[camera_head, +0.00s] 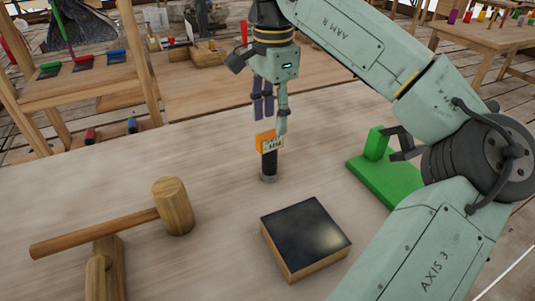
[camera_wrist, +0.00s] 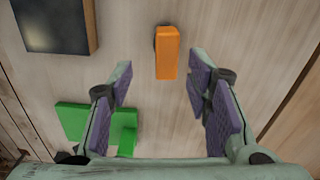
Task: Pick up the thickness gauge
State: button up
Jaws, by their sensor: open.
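The thickness gauge (camera_head: 269,160) stands upright on the table, with an orange head, a pale label or readout with dark characters, a black body and a grey round foot. In the wrist view its orange top (camera_wrist: 167,52) lies ahead of the gap between my fingers, with a little of the dark body showing behind it. My gripper (camera_head: 270,117) is open and empty, pointing down just above the gauge. In the wrist view the purple-padded fingers (camera_wrist: 160,82) are spread wide on either side. I cannot tell whether a fingertip touches the orange head in the head view.
A black-topped wooden block (camera_head: 305,236) lies in front of the gauge. A green stand (camera_head: 385,180) is to the right, partly behind my arm. A wooden mallet (camera_head: 172,206) rests on a wooden support at the left. The table around the gauge's foot is clear.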

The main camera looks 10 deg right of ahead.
aim_at(270, 133)
jog(key=shift+w+a+f+p, duration=0.1)
jog(key=shift+f+p, duration=0.15)
jog(key=shift+f, duration=0.7)
jog(key=shift+w+f+p, duration=0.15)
jog(key=shift+f+p, duration=0.05)
jog(key=shift+f, duration=0.8)
jog(key=shift+w+a+f+p, duration=0.1)
jog(key=shift+f+p, duration=0.15)
jog(key=shift+f, duration=0.7)
grip_shut()
